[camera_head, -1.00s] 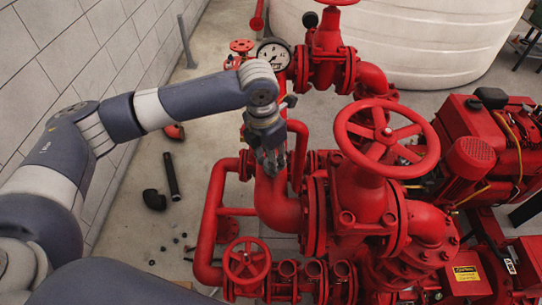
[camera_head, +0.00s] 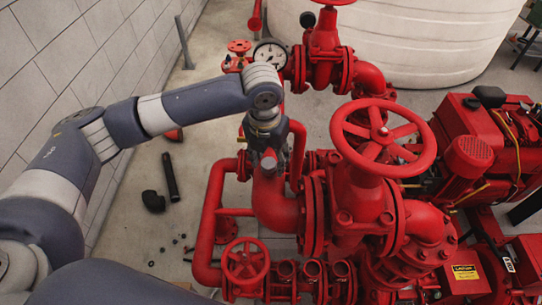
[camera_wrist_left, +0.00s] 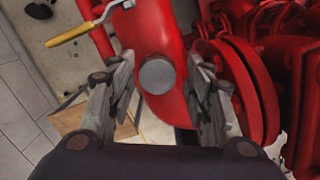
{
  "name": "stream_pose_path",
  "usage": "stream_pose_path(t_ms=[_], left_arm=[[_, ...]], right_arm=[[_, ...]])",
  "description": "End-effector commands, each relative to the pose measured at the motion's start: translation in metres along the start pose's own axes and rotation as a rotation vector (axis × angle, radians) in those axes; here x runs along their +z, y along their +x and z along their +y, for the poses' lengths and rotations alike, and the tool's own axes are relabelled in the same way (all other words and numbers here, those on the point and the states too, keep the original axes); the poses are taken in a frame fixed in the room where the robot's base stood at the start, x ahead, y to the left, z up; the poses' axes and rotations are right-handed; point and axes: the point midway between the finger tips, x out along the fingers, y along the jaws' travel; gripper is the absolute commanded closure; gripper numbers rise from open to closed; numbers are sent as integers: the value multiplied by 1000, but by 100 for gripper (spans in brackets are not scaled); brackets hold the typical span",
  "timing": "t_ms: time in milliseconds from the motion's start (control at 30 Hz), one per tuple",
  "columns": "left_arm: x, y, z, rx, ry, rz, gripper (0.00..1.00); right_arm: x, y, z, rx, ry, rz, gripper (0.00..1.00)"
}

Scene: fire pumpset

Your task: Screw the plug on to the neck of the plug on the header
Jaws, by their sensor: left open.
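In the left wrist view a round grey plug face (camera_wrist_left: 157,76) sits against the curved red header pipe (camera_wrist_left: 150,28), between my left gripper's fingers. How far it is threaded on the neck cannot be told. My left gripper (camera_wrist_left: 160,98) is open, with one finger on each side of the plug and visible gaps to it. In the head view my left gripper (camera_head: 268,152) points down at the top of the red pipe elbow (camera_head: 274,200), and its fingers look narrow from this side. The neck is hidden behind the plug. My right gripper is not in view.
A large red handwheel (camera_head: 378,138) stands right of the gripper, and a pressure gauge (camera_head: 270,54) is behind it. A small handwheel (camera_head: 246,262) is below. A yellow-handled lever (camera_wrist_left: 75,34) shows in the wrist view. Black fittings (camera_head: 153,201) lie on the floor.

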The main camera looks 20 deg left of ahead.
Motion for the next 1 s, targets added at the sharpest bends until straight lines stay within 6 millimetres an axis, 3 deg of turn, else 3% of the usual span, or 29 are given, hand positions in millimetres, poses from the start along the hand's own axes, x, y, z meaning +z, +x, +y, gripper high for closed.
stream_pose_path(t_ms=[300, 533, 800, 1000], left_arm=[[0, 0, 0, 40, -315, -1, 53], [0, 0, 0, 53, -423, 0, 53], [0, 0, -1, 89, -711, -1, 53], [0, 0, 0, 100, -801, -1, 53]], right_arm=[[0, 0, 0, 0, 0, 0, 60], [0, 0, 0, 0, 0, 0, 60], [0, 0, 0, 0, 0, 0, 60], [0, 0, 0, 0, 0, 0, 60]])
